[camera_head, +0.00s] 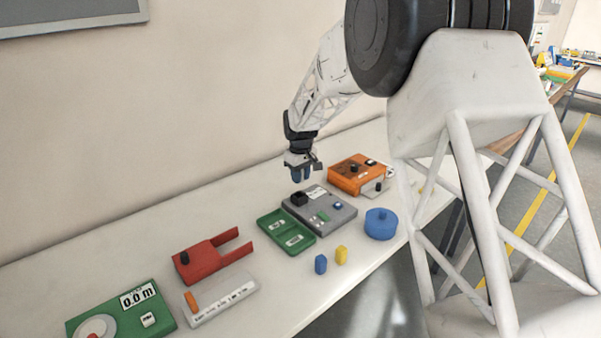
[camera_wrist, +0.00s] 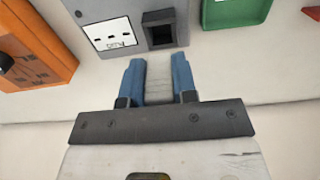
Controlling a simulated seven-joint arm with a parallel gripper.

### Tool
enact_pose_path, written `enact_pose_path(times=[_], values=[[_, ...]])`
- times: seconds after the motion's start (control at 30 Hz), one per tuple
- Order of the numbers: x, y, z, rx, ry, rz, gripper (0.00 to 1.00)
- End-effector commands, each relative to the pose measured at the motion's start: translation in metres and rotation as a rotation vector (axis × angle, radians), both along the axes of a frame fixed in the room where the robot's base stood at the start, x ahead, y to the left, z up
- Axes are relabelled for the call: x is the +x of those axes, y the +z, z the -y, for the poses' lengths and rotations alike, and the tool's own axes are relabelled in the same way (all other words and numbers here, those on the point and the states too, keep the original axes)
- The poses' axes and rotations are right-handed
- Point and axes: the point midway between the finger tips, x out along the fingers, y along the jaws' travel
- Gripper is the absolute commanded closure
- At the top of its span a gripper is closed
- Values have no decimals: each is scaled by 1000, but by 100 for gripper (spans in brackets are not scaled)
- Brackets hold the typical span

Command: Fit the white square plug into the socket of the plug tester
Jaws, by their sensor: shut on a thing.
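The plug tester is a grey box (camera_head: 342,219) on the table in the head view. It has a raised black square socket (camera_head: 299,198) at its back left. My gripper (camera_head: 301,175) points down, a little above the socket side of the tester. In the wrist view its blue fingers are shut on the white square plug (camera_wrist: 160,84), a pale ribbed block between them. The tester's grey face (camera_wrist: 93,9) and the dark socket opening (camera_wrist: 161,34) show just beyond the fingertips, with the plug apart from the socket. The plug's lower end is hard to make out.
An orange box (camera_head: 345,178) stands right of the tester, a green tray (camera_head: 272,226) left. A blue round container (camera_head: 380,224) and blue (camera_head: 321,264) and yellow (camera_head: 341,255) blocks lie in front. A red fork-shaped part (camera_head: 208,263) is farther left. The wall is behind.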

Motion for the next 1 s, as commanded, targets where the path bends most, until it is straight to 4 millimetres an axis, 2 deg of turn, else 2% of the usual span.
enact_pose_path(times=[0.5, 1.0], values=[[0, -34, 0, 0, 0, -1, 100], [0, -40, 0, 0, 0, 0, 100]])
